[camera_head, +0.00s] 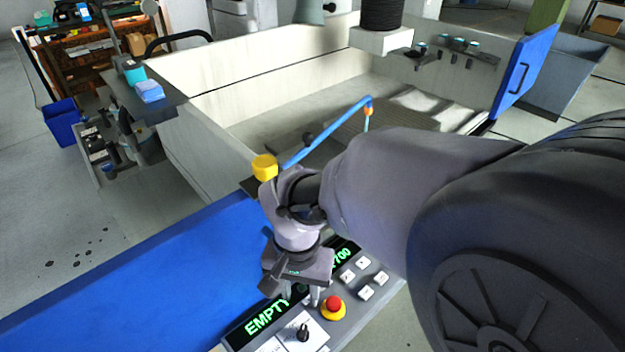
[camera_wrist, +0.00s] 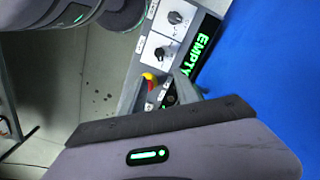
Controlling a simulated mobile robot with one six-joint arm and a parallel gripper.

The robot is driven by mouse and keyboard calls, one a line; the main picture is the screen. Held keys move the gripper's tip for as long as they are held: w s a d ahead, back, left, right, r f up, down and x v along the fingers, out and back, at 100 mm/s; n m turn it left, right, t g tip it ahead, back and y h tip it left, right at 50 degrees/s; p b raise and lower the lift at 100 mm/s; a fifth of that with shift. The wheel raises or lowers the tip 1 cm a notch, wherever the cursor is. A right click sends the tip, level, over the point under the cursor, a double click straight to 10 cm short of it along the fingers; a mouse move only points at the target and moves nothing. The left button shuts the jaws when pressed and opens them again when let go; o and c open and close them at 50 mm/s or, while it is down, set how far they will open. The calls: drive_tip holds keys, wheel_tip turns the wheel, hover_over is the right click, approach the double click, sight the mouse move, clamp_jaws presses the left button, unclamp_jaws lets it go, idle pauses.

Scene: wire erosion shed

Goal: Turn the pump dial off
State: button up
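A grey control panel (camera_head: 345,325) lies below my gripper (camera_head: 300,294). In the head view a black dial (camera_head: 302,333) stands on a white plate, in front of my fingers. The wrist view shows two black dials on white plates, one at the top (camera_wrist: 175,18) and one nearer my gripper (camera_wrist: 164,53). Their labels are too small to read, so I cannot tell which is the pump dial. My gripper points down over the panel, by the green "EMPTY" display (camera_head: 267,317). Its fingers look apart, with nothing held between them.
A red stop button on a yellow base (camera_head: 333,305) sits right beside my fingers, with several white buttons (camera_head: 363,275) beyond. A blue surface (camera_head: 150,275) lies left of the panel. A pale machine tank (camera_head: 215,150) and a blue pipe (camera_head: 325,132) stand behind.

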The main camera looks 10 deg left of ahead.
sight(303, 331)
wheel_tip(303, 331, down, 17)
drive_tip(key=b, duration=0.6)
drive_tip(key=shift+s+r+b, duration=0.15)
drive_tip(key=shift+r+b, duration=0.05)
drive_tip(key=shift+b, duration=0.2)
clamp_jaws()
